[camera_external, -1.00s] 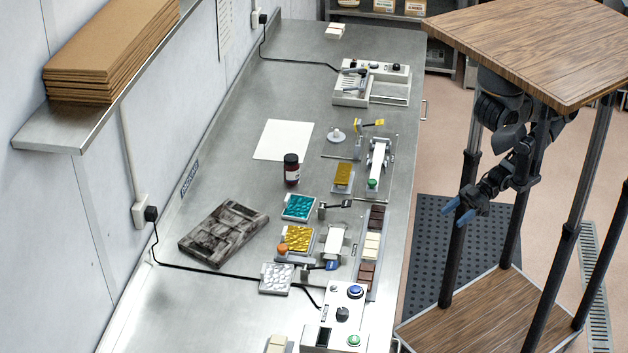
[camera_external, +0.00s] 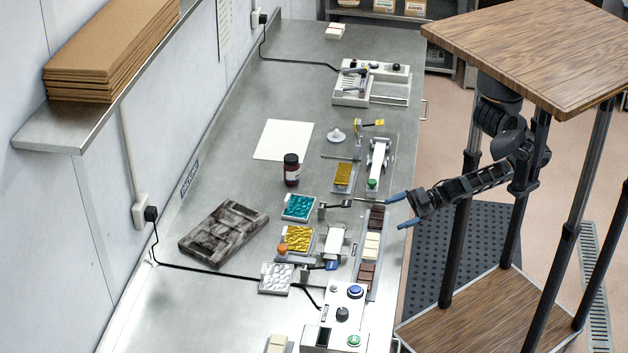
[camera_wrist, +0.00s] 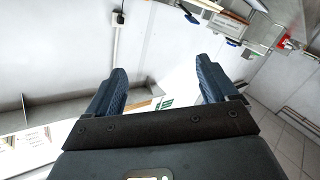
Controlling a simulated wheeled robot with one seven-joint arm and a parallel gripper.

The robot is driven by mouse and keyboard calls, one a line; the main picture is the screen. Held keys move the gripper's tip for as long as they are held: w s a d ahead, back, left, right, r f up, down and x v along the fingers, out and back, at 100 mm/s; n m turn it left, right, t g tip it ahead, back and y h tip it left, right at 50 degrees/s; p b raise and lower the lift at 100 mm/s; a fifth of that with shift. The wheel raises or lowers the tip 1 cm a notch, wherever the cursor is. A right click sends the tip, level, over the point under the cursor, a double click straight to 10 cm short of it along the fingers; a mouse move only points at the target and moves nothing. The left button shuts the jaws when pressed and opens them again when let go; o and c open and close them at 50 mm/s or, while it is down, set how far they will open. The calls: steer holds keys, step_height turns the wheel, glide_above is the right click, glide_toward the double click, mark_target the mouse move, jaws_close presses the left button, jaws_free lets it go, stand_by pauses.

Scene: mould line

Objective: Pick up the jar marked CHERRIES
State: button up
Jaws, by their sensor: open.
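A dark red jar (camera_external: 291,170) with a black lid and a pale label stands upright on the steel bench. The label is too small to read in the external view. My gripper (camera_external: 401,210) is open and empty at the bench's right edge, to the right of the jar and well apart from it. In the wrist view the two blue fingers of my gripper (camera_wrist: 163,88) are spread with nothing between them. The jar does not clearly show in the wrist view.
Near the jar are a white sheet (camera_external: 284,140), a teal mould (camera_external: 299,206) and a gold mould (camera_external: 343,176). A strip of chocolate bars (camera_external: 372,245) lines the bench's right side, close to my gripper. A control box (camera_external: 337,317) stands at the front.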

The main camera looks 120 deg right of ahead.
steer(key=w+d+r+m+g+h+b, duration=0.1)
steer(key=w+d+r+m+g+h, duration=0.25)
steer(key=d, duration=0.65)
steer(key=w+d+r+m+h+b, duration=0.2)
steer(key=w+d+r+m+h, duration=0.15)
steer(key=d+h, duration=0.55)
steer(key=w+d+r+m+g+h+b, duration=0.1)
steer(key=w+d+r+m+g+h, duration=0.25)
steer(key=d, duration=0.85)
steer(key=m+g+y+b, duration=0.2)
steer(key=m+g+y, duration=0.1)
steer(key=m+g, duration=0.55)
glide_above(294, 161)
steer(key=s+a, duration=0.2)
step_height(294, 161, down, 6)
steer(key=f, duration=0.1)
steer(key=w+f+y, duration=0.1)
steer(key=f+m+y+b, duration=0.1)
steer(key=shift+w+a+f+g, duration=0.15)
steer(key=shift+a+f+g, duration=0.1)
steer(key=shift+a+f, duration=0.15)
steer(key=shift+w+f+y, duration=0.2)
steer(key=shift+f+y, duration=0.1)
steer(key=shift+f, duration=0.15)
steer(key=shift+s+p+x, duration=0.15)
steer(key=shift+p+x, duration=0.35)
steer(key=shift+x, duration=1.4)
steer(key=shift+s+p+x, duration=0.1)
steer(key=shift+p+x, duration=0.35)
steer(key=shift+x, duration=1.45)
